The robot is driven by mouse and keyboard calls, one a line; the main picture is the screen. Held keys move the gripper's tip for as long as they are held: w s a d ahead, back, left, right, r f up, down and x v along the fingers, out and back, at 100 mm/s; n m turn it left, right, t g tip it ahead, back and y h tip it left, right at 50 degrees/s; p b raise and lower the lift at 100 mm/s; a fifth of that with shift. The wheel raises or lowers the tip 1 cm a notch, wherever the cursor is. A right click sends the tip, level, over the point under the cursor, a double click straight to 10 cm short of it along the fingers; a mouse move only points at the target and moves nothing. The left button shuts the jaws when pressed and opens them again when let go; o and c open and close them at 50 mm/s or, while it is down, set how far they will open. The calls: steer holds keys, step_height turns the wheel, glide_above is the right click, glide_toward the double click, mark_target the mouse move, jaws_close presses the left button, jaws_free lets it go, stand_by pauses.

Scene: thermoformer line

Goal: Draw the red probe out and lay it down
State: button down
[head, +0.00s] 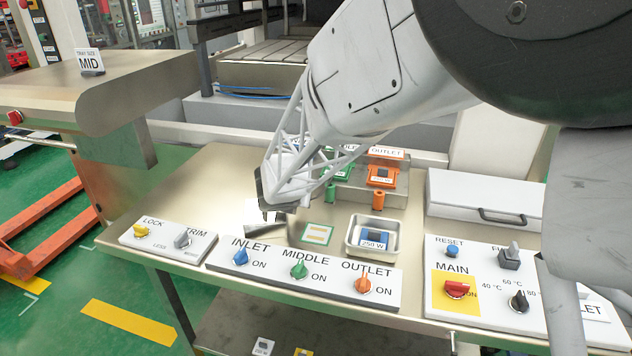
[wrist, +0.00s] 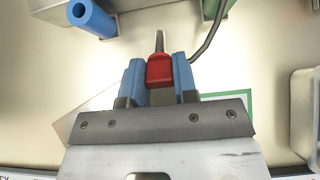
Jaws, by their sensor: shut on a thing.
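My gripper (wrist: 159,72) is shut on the red probe, its blue fingers on either side of the red body (wrist: 160,68) in the wrist view. A thin grey piece sticks out beyond the red body, and a dark cable (wrist: 207,40) runs up to the right. The grey piece's end shows against bare worktop, short of the block (wrist: 140,5). In the head view my gripper (head: 270,212) is low over the worktop's left part, and its frame hides the probe.
An orange heater unit (head: 382,176) sits at the back, with a green one beside it. A metal tray (head: 352,238) holds a blue 250 W piece (head: 376,230). A green-edged card (head: 318,235) lies left of it. Knob panels (head: 304,286) line the front edge.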

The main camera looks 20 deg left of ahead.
stand_by(0.3)
steer(key=c, duration=0.8)
jaws_free()
steer(key=shift+s, duration=0.1)
steer(key=v, duration=0.7)
steer(key=shift+s+r, duration=0.2)
